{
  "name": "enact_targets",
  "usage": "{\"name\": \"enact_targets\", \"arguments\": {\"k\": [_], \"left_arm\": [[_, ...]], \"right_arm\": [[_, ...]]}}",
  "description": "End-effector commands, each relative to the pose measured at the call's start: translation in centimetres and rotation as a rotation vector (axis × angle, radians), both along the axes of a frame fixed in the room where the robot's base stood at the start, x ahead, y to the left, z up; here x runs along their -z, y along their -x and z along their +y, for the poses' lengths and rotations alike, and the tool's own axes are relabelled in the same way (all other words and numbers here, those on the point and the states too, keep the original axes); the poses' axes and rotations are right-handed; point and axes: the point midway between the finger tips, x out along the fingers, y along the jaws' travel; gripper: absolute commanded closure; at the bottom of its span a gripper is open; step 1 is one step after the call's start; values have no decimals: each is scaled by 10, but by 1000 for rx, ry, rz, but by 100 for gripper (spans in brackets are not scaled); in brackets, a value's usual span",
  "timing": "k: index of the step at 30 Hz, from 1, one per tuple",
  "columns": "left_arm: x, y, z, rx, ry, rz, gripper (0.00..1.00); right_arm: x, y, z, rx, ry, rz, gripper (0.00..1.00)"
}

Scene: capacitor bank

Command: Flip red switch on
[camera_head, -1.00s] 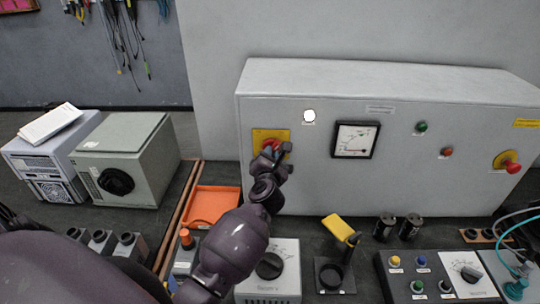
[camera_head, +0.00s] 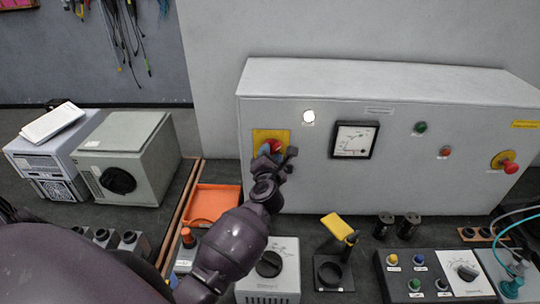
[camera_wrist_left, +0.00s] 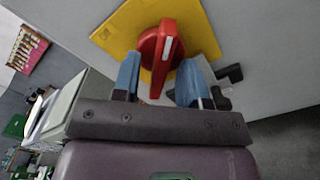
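The red switch is a rotary handle (camera_wrist_left: 161,52) on a yellow plate (camera_wrist_left: 118,30), on the front of the grey cabinet. In the head view the red handle (camera_head: 272,145) shows partly behind my left gripper (camera_head: 275,158), on its yellow plate (camera_head: 262,135). In the left wrist view the blue-tipped fingers of my left gripper (camera_wrist_left: 158,82) are apart, one on each side of the handle's lower end. They look very close to it; I cannot tell whether either one touches. My right gripper is not in view.
The cabinet (camera_head: 355,185) also carries a lit white lamp (camera_head: 308,117), a dial meter (camera_head: 355,139), a green button (camera_head: 421,127) and a red mushroom button (camera_head: 510,167).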

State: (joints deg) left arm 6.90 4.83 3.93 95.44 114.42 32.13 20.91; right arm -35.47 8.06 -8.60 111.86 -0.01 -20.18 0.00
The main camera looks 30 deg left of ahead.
Motion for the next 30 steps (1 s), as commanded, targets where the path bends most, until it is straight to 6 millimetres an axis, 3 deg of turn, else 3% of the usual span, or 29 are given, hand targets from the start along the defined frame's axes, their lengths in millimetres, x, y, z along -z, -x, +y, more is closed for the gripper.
{"name": "enact_targets", "arguments": {"k": [11,24,30], "left_arm": [[1,8,-5,-1,3,-1,61],[1,71,-43,-1,2,0,61],[1,88,-54,0,2,1,61]], "right_arm": [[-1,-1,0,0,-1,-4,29],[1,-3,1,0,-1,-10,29],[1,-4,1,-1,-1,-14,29]]}}
